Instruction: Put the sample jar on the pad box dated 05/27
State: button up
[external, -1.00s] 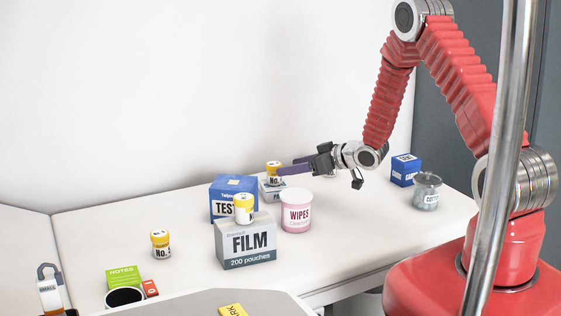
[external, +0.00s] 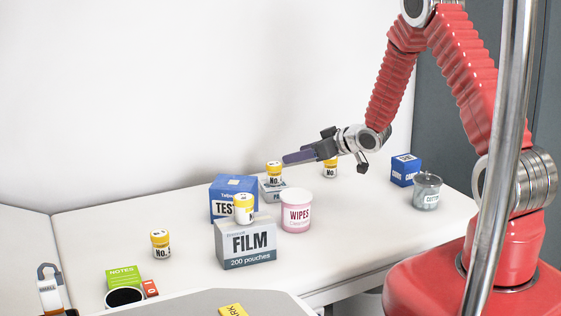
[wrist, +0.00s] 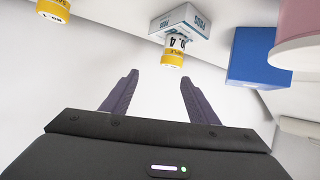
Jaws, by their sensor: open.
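A yellow-lidded sample jar (external: 273,171) stands upright on a small white and grey box marked PADS (external: 271,190). In the wrist view this jar (wrist: 176,46), its label ending in 4, and the pad box (wrist: 190,20) appear upside down, ahead of the fingers. I cannot read a date on the box. Another such jar (external: 330,169) stands behind my gripper and shows in the wrist view's top left (wrist: 54,9). My gripper (external: 286,160) is open, empty and raised near the jar on the pad box; its fingers (wrist: 160,77) are spread apart.
A blue TEST box (external: 225,200) and a pink WIPES tub (external: 296,214) stand close in front. A jar (external: 243,209) stands on the FILM box (external: 247,245), another (external: 160,244) on the table at left. A blue box (external: 405,171) and a grey jar (external: 426,192) are at right.

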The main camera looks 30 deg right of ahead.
jog(key=s+d+r+m+g+h, duration=0.1)
jog(key=s+d+r+m+h, duration=0.2)
jog(key=s+r, duration=0.55)
jog(key=s+d+r+g+h, duration=0.15)
jog(key=s+d+r, duration=0.3)
jog(key=r, duration=0.65)
jog(key=s+a+r+m+g, duration=0.1)
jog(key=s+r+g, duration=0.1)
jog(key=s, duration=1.2)
jog(key=s+a+r+m+g, duration=0.1)
jog(key=s+a+r, duration=0.1)
jog(key=s, duration=1.2)
jog(key=shift+s+r+g, duration=0.25)
jog(key=shift+g, duration=0.1)
